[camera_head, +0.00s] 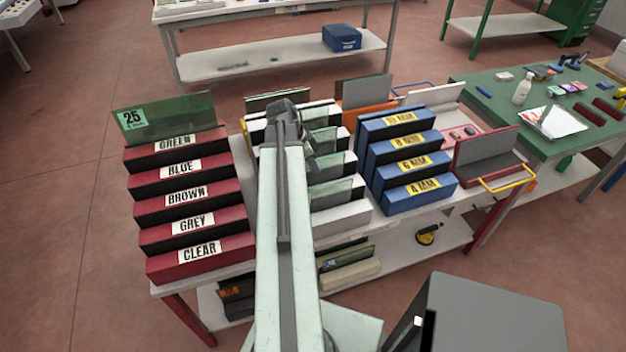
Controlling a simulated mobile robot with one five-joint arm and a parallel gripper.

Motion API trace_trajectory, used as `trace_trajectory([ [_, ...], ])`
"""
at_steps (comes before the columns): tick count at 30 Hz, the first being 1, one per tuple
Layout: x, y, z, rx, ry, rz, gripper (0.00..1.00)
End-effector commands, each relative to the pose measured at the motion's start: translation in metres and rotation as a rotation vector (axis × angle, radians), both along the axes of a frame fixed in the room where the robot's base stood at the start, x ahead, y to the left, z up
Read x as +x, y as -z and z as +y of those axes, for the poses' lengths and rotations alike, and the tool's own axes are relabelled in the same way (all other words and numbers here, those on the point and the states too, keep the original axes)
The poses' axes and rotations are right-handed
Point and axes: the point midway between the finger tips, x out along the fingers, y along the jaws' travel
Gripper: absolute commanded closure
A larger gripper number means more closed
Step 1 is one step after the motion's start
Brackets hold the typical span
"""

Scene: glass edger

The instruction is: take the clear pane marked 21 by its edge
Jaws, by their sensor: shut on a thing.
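My gripper (306,148) is over the white slotted rack (342,218) in the middle of the bench, seen from behind along my arm. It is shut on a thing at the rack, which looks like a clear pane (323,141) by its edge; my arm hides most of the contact. No mark 21 can be read in this view. Several other clear, slightly greenish panes (332,193) stand upright in the same rack, in front of and behind the gripper.
Left is a red rack (200,250) labelled GREEN, BLUE, BROWN, GREY, CLEAR, with a green pane marked 25 (170,118) upright at its back. Right is a blue rack (418,190) labelled in MM, then a red-framed tray (490,155). A green table (485,112) stands at far right.

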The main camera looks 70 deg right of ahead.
Motion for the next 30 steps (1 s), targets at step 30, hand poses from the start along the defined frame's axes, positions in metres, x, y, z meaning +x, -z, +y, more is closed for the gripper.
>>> trace_trajectory([
  [30, 0.000, -0.081, 0.000, -0.001, 0.000, 0.001, 1.00],
])
